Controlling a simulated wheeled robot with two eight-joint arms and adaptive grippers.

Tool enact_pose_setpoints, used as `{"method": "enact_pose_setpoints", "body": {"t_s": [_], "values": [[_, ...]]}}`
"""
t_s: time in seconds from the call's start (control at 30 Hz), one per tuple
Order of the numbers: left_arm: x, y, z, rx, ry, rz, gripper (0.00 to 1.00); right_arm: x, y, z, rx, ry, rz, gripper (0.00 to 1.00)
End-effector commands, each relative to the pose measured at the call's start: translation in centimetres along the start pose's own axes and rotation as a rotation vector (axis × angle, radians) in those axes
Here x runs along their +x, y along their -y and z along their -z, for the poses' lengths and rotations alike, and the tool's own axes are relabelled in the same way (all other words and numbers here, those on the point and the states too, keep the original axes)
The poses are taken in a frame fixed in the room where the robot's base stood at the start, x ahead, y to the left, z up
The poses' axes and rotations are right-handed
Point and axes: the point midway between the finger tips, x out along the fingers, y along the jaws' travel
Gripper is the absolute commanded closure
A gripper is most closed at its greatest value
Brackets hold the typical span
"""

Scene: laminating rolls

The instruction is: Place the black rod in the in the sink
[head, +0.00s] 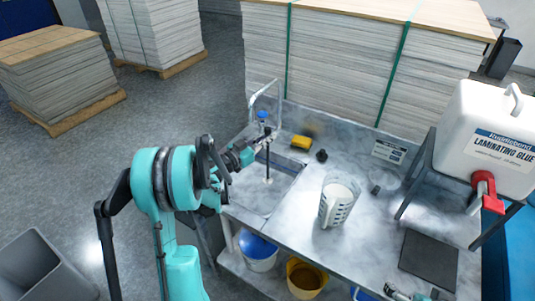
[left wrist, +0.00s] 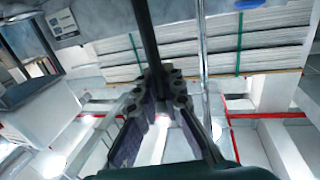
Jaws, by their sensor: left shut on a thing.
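The black rod (head: 268,161) hangs roughly upright over the sink (head: 255,200) in the head view. My left gripper (head: 264,140) is shut on its upper part. In the left wrist view the fingers (left wrist: 158,92) close around the rod (left wrist: 146,35), which runs up out of the picture. The rod's lower end is near a small pale round spot in the basin; I cannot tell whether it touches the bottom. Part of what looks like my right gripper (head: 410,293) shows at the lower right edge; its jaws are not clear.
A faucet (head: 265,92) rises behind the sink. A yellow sponge (head: 300,142), a small black item (head: 321,155) and a measuring jug (head: 337,203) stand on the counter to the right. A glue container (head: 490,138) sits on a stand. Buckets (head: 258,252) are below.

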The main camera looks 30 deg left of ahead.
Motion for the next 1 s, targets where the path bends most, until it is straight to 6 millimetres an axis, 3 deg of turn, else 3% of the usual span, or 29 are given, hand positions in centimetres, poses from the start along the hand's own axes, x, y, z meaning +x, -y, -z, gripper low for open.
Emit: {"method": "enact_pose_setpoints", "body": {"t_s": [0.23,0.43,0.83,0.9,0.93,1.0], "values": [[0.0,0.0,-2.1,0.0,0.0,0.0,1.0,0.6,0.0,-0.4,0.0,0.0,0.0,0.0],[0.0,0.0,-5.1,0.0,0.0,0.0,1.0,1.6,0.0,-1.1,0.0,0.0,0.0,0.0],[0.0,0.0,-5.7,0.0,0.0,0.0,1.0,1.9,0.0,-1.3,0.0,0.0,0.0,0.0],[0.0,0.0,-5.5,0.0,0.0,0.0,0.76,1.8,0.0,-1.3,0.0,0.0,0.0,0.0],[0.0,0.0,-5.5,0.0,0.0,0.0,0.71,1.8,0.0,-1.3,0.0,0.0,0.0,0.0],[0.0,0.0,-5.5,0.0,0.0,0.0,0.71,1.8,0.0,-1.2,0.0,0.0,0.0,0.0]]}}
